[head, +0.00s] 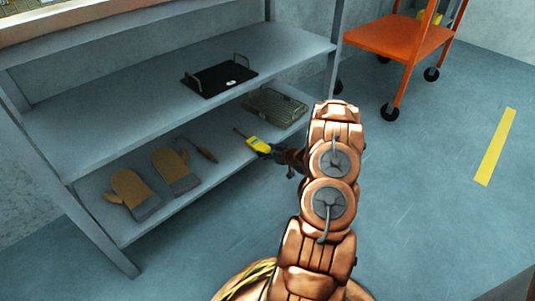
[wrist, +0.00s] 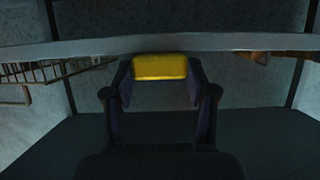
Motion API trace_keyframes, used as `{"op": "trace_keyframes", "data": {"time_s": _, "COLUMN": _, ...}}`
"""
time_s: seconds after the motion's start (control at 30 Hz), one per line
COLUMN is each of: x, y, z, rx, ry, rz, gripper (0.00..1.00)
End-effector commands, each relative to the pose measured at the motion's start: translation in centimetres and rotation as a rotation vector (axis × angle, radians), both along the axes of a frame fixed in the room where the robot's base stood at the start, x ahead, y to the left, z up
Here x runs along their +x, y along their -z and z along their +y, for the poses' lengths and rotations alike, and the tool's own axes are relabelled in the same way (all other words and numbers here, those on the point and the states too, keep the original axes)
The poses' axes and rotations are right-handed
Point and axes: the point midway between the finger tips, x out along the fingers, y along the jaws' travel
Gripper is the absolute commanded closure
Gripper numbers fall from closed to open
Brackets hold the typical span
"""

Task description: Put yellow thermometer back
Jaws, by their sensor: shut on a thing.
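The yellow thermometer (head: 257,144) is at the lower shelf (head: 221,187) of the grey rack in the head view, with its thin probe pointing left. My gripper (head: 276,153) is at the shelf's right front edge, shut on the thermometer's near end. In the wrist view the thermometer's yellow end (wrist: 160,67) sits between the two dark fingers of my gripper (wrist: 160,82). I cannot tell whether the thermometer touches the shelf.
Two tan mitts (head: 131,189) (head: 175,165) and a dark slim tool (head: 201,149) lie left of the thermometer. A wire basket (head: 275,106) is behind it. The upper shelf (head: 130,108) holds a black tray (head: 219,78). An orange cart (head: 398,38) stands at back right.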

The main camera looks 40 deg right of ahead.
Motion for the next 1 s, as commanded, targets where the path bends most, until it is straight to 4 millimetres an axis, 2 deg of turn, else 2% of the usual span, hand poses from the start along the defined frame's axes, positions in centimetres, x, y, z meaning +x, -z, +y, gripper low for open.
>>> {"op": "trace_keyframes", "data": {"time_s": 0.3, "x": 0.0, "y": 0.01, "z": -0.02, "rx": 0.0, "ry": 0.0, "rz": -0.001, "gripper": 0.84}}
{"op": "trace_keyframes", "data": {"time_s": 0.33, "x": 0.01, "y": 0.04, "z": -0.03, "rx": -0.001, "ry": 0.0, "rz": -0.001, "gripper": 0.41}}
{"op": "trace_keyframes", "data": {"time_s": 0.57, "x": -0.01, "y": 0.06, "z": -0.01, "rx": 0.0, "ry": 0.0, "rz": 0.0, "gripper": 0.18}}
{"op": "trace_keyframes", "data": {"time_s": 1.0, "x": -0.35, "y": -0.41, "z": -0.04, "rx": 0.001, "ry": 0.001, "rz": 0.0, "gripper": 0.18}}
